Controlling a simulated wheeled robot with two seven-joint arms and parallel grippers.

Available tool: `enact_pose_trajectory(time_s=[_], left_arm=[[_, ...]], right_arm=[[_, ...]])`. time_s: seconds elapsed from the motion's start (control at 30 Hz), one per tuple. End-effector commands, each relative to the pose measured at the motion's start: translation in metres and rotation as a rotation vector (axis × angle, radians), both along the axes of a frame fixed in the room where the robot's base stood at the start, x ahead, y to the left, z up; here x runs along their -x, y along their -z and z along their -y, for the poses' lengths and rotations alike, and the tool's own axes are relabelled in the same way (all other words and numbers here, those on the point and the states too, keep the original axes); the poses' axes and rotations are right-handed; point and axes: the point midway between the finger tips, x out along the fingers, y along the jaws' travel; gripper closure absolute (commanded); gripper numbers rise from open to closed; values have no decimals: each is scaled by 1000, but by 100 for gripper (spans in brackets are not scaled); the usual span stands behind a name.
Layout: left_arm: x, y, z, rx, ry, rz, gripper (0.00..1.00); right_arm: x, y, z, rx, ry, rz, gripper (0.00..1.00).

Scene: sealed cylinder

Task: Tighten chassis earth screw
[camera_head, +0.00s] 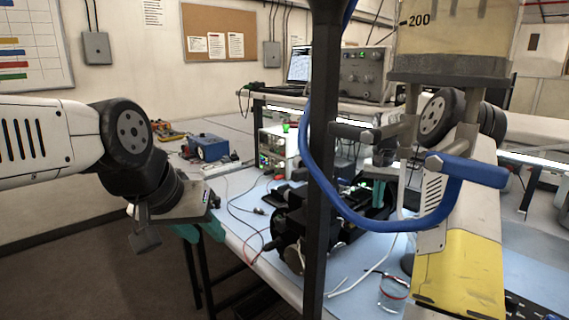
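A dark chassis-like unit (300,225) sits on the blue bench mat, partly hidden behind a black upright post. I cannot make out an earth screw or a screwdriver. My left gripper (203,231), with teal fingertips, hangs at the bench's left front edge, left of the dark unit and apart from it. Whether its fingers are open is unclear. My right gripper (378,194) shows only as a teal part beyond the post, right of the dark unit. The foreground equipment hides most of it, so its opening and any contact are unclear.
A black post (321,160), a blue hose (304,150) and a large cylinder marked 200 (450,35) block much of the view. A glass beaker (393,292) stands at the front right of the mat. A blue box (208,147) stands at the back left.

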Motion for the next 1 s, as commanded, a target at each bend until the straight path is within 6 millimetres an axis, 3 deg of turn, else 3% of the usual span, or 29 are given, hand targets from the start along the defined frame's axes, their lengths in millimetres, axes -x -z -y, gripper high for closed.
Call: enact_pose_trajectory(time_s=[0.77, 1.0], left_arm=[[0, 0, 0, 0, 0, 0, 64], [0, 0, 0, 0, 0, 0, 64]], right_arm=[[4, -3, -6, 0, 0, 6, 100], [4, -27, -6, 2, 1, 7, 100]])
